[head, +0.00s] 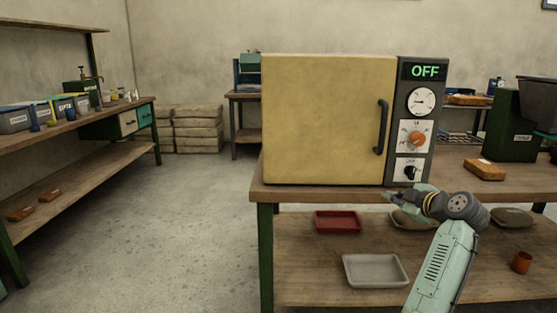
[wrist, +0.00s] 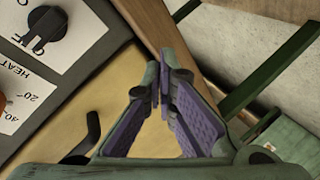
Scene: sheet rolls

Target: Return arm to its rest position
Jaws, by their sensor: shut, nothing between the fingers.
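My gripper (head: 395,196) is at the front edge of the wooden bench, just below the oven's control panel. My arm reaches up to it from the bottom right of the head view. In the wrist view the purple-padded fingers (wrist: 163,85) come together at their tips with nothing between them. The yellow oven (head: 320,120) stands on the bench with its door shut. Its control panel (head: 413,120) reads OFF in green. The black lower knob (head: 410,172) is close above my gripper and also shows at the top left of the wrist view (wrist: 45,27).
The bench (head: 310,194) has a lower shelf with a red tray (head: 337,221), a grey tray (head: 375,270) and an orange cup (head: 522,262). The black oven handle (head: 381,127) sticks out. A side shelf (head: 75,128) stands at left. The floor between is clear.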

